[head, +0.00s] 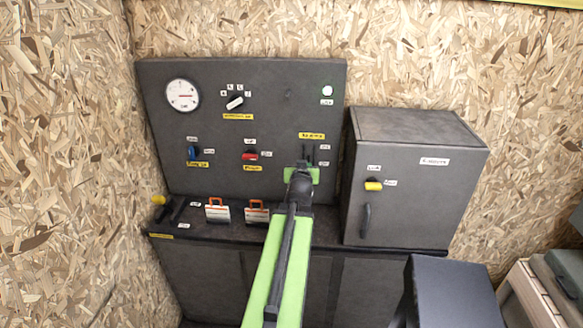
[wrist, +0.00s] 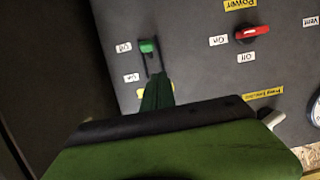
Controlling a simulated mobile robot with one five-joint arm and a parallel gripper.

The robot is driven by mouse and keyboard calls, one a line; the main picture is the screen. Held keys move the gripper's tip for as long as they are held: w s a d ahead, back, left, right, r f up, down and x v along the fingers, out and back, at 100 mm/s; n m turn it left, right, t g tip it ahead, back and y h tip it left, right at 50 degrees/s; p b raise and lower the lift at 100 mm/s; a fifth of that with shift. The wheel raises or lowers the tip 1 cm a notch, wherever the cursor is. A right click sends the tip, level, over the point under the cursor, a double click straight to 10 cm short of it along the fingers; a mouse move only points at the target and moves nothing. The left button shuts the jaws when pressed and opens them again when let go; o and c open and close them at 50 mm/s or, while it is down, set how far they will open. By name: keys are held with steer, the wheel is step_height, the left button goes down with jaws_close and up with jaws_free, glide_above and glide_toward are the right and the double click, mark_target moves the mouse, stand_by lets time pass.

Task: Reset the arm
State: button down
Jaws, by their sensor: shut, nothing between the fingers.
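My arm (head: 278,265), green and black, reaches up from the bottom of the head view toward the dark control panel (head: 270,100). My gripper (head: 302,172) is at its far end, in front of the panel's lower right, and its fingers are mostly hidden by the wrist. In the wrist view my gripper (wrist: 157,92) shows as a narrow dark green shape, shut and empty. It points at a slotted switch with a green knob (wrist: 148,47). I cannot tell whether it touches the switch.
A red switch (head: 250,156), a blue switch (head: 193,153), a dial knob (head: 235,102) and a gauge (head: 182,95) are on the panel. Two orange-handled padlock-like items (head: 217,211) stand on the ledge. A grey cabinet (head: 410,180) with a yellow knob (head: 373,185) stands at right.

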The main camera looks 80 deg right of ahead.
steer(key=shift+s, duration=0.3)
steer(key=shift+s+d, duration=0.15)
steer(key=shift+s, duration=0.15)
steer(key=shift+w, duration=0.1)
